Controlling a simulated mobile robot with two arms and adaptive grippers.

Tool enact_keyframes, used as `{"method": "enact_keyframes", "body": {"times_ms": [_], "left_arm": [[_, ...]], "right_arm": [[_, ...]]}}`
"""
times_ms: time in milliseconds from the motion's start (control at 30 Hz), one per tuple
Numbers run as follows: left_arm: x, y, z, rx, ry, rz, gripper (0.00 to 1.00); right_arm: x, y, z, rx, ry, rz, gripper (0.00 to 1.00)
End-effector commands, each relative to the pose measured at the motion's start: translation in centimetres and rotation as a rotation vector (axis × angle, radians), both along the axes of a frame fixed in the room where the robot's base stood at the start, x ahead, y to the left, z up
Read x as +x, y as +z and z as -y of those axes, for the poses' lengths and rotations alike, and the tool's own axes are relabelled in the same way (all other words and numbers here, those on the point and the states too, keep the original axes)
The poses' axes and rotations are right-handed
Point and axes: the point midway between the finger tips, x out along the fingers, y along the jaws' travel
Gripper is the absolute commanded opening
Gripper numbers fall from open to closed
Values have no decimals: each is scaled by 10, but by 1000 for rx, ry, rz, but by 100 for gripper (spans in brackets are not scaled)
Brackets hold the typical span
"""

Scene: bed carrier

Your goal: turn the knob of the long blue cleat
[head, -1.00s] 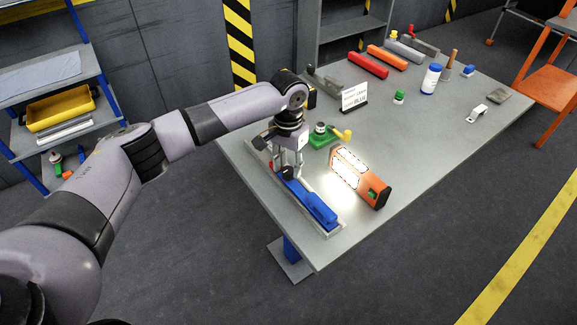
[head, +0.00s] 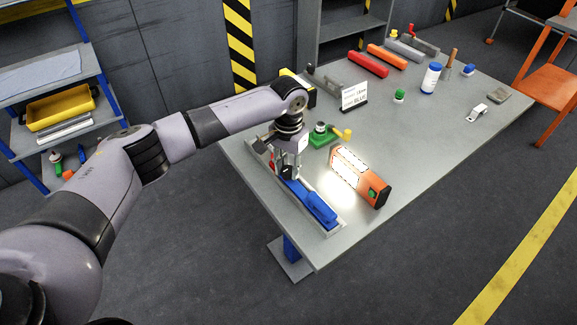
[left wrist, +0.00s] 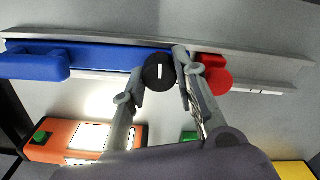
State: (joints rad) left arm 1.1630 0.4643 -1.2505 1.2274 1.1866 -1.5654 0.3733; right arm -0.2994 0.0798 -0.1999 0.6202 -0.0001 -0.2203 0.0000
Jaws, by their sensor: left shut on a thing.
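The long blue cleat (head: 316,204) lies in a grey rail along the near left edge of the table; it also shows in the left wrist view (left wrist: 95,58). Its round black knob (left wrist: 159,72) has a white line mark, which points along the picture's vertical in that view. My left gripper (head: 287,172) is over the cleat's far end, with one finger on each side of the knob, shut on it. A red cleat part (left wrist: 212,74) sits just beyond the right finger. My right gripper is not in view.
A lit orange work lamp (head: 372,190) stands right of the rail (head: 334,231). A green block with a yellow handle (head: 322,138) and a printed card (head: 355,95) are behind it. Several red, orange and grey pieces lie at the table's far end. The table's front right is bare.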

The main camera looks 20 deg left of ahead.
Motion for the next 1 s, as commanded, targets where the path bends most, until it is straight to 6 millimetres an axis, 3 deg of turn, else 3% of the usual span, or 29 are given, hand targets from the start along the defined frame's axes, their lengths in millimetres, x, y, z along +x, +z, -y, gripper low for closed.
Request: {"method": "enact_keyframes", "body": {"times_ms": [467,1000], "left_arm": [[0,4,1,-2,-117,-2,0],[-1,3,1,-3,-601,-2,0]], "right_arm": [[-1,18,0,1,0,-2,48],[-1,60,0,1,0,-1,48]]}}
